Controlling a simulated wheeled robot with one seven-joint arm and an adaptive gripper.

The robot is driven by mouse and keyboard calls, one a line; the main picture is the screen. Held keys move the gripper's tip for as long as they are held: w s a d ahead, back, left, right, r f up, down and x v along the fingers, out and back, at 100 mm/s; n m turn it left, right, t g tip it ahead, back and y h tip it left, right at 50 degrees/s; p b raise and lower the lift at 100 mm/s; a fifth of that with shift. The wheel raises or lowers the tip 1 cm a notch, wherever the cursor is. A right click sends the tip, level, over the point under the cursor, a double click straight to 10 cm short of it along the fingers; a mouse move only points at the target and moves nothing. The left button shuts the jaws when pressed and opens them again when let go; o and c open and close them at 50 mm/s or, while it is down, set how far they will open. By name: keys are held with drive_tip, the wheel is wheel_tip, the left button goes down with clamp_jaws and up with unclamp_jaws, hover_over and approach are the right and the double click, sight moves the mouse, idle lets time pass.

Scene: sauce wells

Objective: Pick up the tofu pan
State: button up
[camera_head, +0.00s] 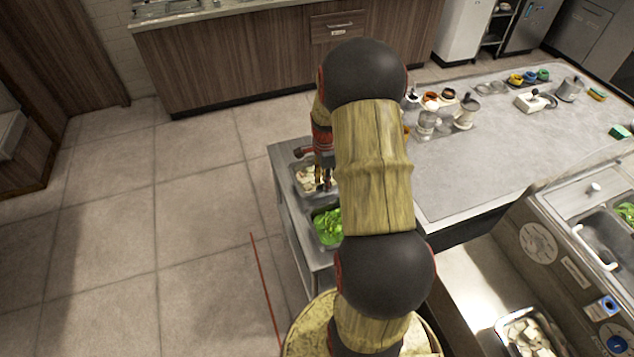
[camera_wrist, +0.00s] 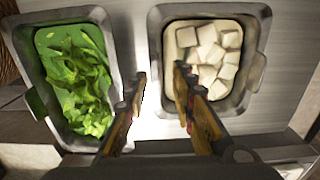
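The tofu pan is a steel pan with pale white cubes and side handles, at the upper right of the wrist view (camera_wrist: 250,36). In the head view it sits at the far end of a narrow steel side cart (camera_head: 309,196), partly hidden by my arm. My gripper (camera_wrist: 160,80) is open and empty, pointing down. Its right finger overlaps the near left part of the tofu pan in the picture. Its left finger lies over the gap between the two pans. I cannot tell its height above the pan or any contact.
A pan of green leaves (camera_wrist: 112,45) stands beside the tofu pan. A large grey table (camera_head: 490,150) with jars lies to the right of the cart. Another pan of white cubes (camera_head: 502,325) sits in the lower right counter. The floor at left is clear.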

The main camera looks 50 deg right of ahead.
wheel_tip(320, 180, down, 2)
drive_tip(key=shift+f, duration=0.25)
drive_tip(key=shift+c, duration=0.2)
clamp_jaws()
drive_tip(key=shift+r, duration=0.1)
idle(0.7)
